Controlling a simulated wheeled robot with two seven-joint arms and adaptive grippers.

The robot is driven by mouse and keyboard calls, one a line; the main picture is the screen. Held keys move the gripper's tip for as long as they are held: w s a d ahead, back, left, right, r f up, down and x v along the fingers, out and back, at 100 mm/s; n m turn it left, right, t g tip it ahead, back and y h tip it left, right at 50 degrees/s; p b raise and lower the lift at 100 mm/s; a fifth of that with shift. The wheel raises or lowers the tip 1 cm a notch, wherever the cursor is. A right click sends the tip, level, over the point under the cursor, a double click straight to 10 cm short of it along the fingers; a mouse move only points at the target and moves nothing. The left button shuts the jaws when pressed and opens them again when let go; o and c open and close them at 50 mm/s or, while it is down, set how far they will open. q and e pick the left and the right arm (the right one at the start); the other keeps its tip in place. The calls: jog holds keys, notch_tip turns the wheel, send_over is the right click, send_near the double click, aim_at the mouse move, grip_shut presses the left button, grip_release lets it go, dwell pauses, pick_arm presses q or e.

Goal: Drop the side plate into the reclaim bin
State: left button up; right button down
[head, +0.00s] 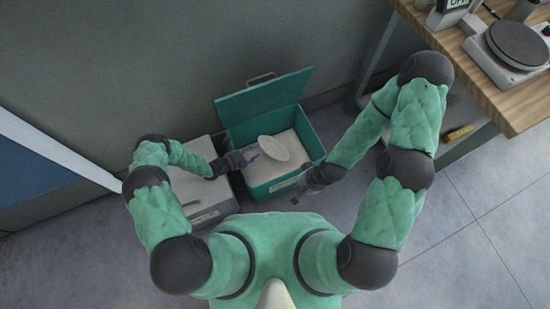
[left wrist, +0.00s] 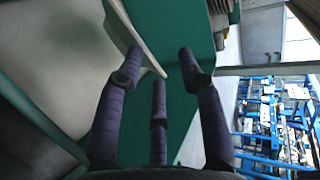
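The side plate (head: 273,148), a pale round dish, shows tilted over the teal reclaim bin (head: 317,147). My left gripper (head: 252,153) reaches in from the left, with its fingers at the plate's left edge, and appears shut on it. In the left wrist view its dark fingers (left wrist: 160,72) close in around a thin pale edge that looks like the plate's rim; the contact is partly hidden. The bin's lid (head: 262,101) stands open at the back. My right gripper (head: 305,193) is at the bin's front right corner, dark and small, and its finger opening is unclear.
A grey box (head: 200,190) with a slotted top stands left of the bin. A wooden bench (head: 480,80) with a round-topped device (head: 517,43) is at the upper right. The wall is close behind the bin. Open tiled floor lies to the right.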

pick_arm(q)
jog(key=v, duration=1.2)
jog(key=shift+f, duration=0.1)
dwell(0.4)
jog(key=s+d+r+m+g+y+p, duration=0.1)
jog(key=s+d+r+m+g+p, duration=0.25)
jog(key=s+m, duration=0.55)
jog(key=s+d+r+m+g+y+p, duration=0.1)
jog(key=s+d+r+m+g+y, duration=0.15)
jog(key=s+r+m+g, duration=0.65)
notch_tip(320, 180, up, 7)
jog(key=w+m+t+y+p, duration=0.1)
jog(key=m+t, duration=0.1)
jog(key=m, duration=0.9)
jog(key=w+d+m+t+y+p, duration=0.1)
jog(key=m+t+y+p, duration=0.1)
jog(key=m, duration=1)
jog(key=shift+d+t, duration=0.25)
jog(key=shift+t, duration=0.3)
jog(key=shift+r, duration=0.1)
